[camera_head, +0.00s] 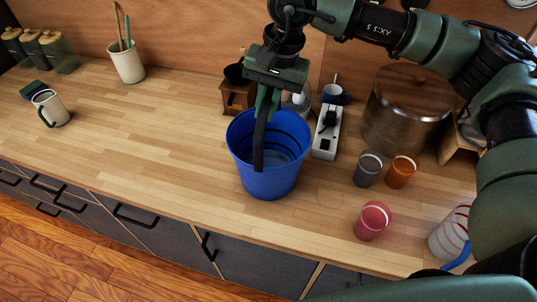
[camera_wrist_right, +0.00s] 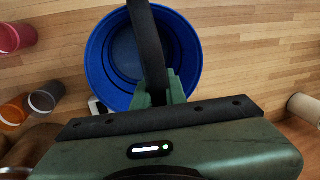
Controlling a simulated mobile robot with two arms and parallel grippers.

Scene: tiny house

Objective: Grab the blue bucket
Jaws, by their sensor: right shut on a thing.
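The blue bucket (camera_head: 268,181) is upright at the middle of the wooden counter, near its front edge. I cannot tell whether its base touches the counter. Its dark handle (camera_head: 259,150) stands up over the open top. My right gripper (camera_head: 267,98) reaches down from above, with its green fingers shut on this handle above the bucket's opening. In the right wrist view, the fingers (camera_wrist_right: 160,94) close around the handle (camera_wrist_right: 147,42), and the bucket (camera_wrist_right: 96,54) lies below. The inside of the bucket looks empty where visible. My left gripper is not in view.
Grey (camera_head: 368,170), orange (camera_head: 401,171) and red (camera_head: 373,220) cups stand right of the bucket.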

